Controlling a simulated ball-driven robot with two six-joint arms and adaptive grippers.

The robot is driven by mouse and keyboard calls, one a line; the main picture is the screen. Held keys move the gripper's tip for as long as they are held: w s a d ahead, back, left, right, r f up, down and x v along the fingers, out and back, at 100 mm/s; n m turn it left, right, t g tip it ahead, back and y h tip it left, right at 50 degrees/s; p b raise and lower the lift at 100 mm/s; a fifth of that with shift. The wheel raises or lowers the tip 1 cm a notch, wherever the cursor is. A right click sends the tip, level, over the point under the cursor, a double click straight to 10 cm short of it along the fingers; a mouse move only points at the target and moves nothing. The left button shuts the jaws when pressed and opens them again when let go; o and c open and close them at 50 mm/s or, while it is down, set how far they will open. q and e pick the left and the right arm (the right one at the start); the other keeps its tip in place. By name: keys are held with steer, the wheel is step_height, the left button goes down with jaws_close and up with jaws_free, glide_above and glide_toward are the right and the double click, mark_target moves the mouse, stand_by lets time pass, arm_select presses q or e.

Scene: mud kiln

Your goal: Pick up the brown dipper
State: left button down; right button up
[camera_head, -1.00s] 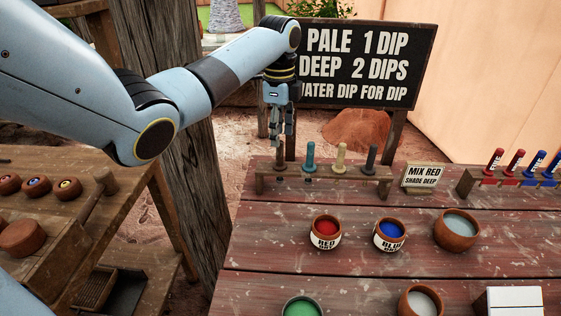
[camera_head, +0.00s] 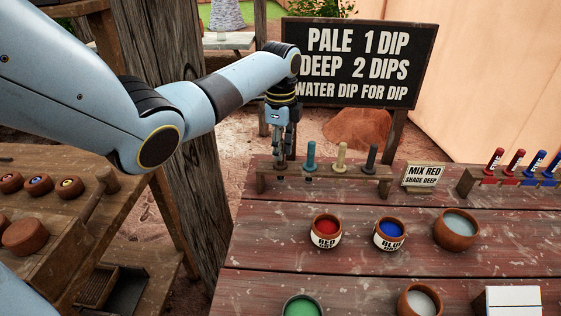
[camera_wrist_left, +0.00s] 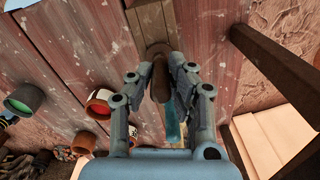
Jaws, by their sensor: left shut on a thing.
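The brown dipper (camera_wrist_left: 160,80) stands at the left end of a small wooden rack (camera_head: 352,181) on the red plank table. My left gripper (camera_head: 281,158) points down over that end of the rack and is shut on the brown dipper. In the left wrist view, its two fingers (camera_wrist_left: 162,92) lie on either side of the brown handle. The fingers mostly hide the dipper in the head view. A teal dipper (camera_head: 311,156), a tan dipper (camera_head: 341,157) and a dark grey dipper (camera_head: 370,158) stand to the right in the rack. My right gripper is not in view.
A black sign (camera_head: 358,62) stands close behind my gripper.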

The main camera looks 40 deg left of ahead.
arm_select(q)
steer(key=shift+r, duration=0.15)
step_height(320, 180, up, 10)
steer(key=shift+f, duration=0.1)
stand_by(0.4)
steer(key=shift+p, duration=0.45)
steer(key=shift+f, duration=0.1)
